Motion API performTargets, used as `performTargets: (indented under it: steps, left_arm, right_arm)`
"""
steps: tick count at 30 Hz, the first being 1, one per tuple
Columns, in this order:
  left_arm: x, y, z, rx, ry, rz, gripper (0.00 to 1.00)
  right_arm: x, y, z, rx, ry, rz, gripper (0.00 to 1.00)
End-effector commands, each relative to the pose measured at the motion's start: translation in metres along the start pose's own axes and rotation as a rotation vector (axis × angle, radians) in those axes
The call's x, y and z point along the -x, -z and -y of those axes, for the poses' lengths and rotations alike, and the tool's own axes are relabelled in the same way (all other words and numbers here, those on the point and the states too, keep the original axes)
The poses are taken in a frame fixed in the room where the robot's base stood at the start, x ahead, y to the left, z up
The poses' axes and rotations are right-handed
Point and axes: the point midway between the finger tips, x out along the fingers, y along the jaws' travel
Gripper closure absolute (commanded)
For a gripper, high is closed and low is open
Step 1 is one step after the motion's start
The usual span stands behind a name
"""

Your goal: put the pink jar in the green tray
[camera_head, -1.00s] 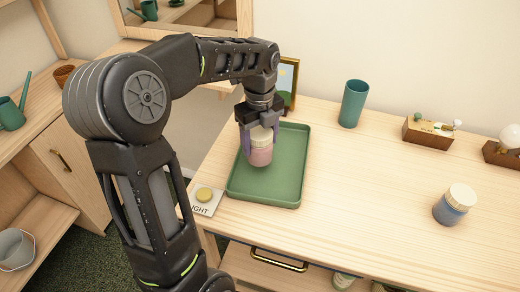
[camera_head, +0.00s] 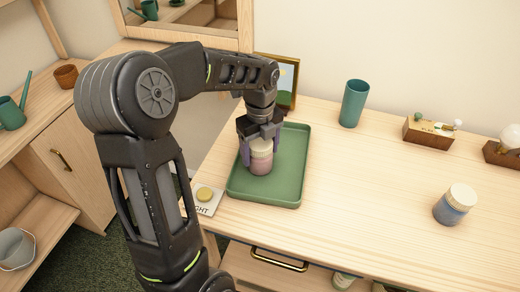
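The pink jar (camera_head: 261,161), with a cream lid, stands upright in the green tray (camera_head: 288,180), left of the tray's middle. The tray lies on the wooden desk near its left end. My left gripper (camera_head: 261,152) points down over the jar from above. Its purple fingers are on either side of the jar and look spread a little wider than it, so it appears open. The far side of the jar is hidden. My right gripper is not in view.
A teal cup (camera_head: 354,103) stands behind the tray to the right. A blue jar (camera_head: 455,205) with a cream lid stands farther right. A card with a yellow button (camera_head: 204,194) lies left of the tray. The desk between tray and blue jar is clear.

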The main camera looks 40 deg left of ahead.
Motion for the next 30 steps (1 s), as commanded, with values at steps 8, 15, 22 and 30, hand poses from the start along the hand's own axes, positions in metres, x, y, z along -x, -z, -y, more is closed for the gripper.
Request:
performTargets:
  steps: [8, 15, 22, 30]
  left_arm:
    - [0.0, 0.0, 0.0, 0.0, 0.0, 0.0, 0.15]
    - [0.005, 0.0, 0.0, 0.0, 0.0, 0.0, 0.15]
    - [0.034, -0.001, 0.001, 0.0, 0.003, 0.003, 0.15]
    - [0.09, 0.0, 0.001, 0.001, 0.003, 0.002, 0.15]
  right_arm:
    - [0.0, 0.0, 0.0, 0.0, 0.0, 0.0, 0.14]
    - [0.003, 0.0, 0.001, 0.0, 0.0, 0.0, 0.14]
    - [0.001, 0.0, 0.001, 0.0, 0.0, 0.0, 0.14]
    - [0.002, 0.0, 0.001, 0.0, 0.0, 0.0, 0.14]
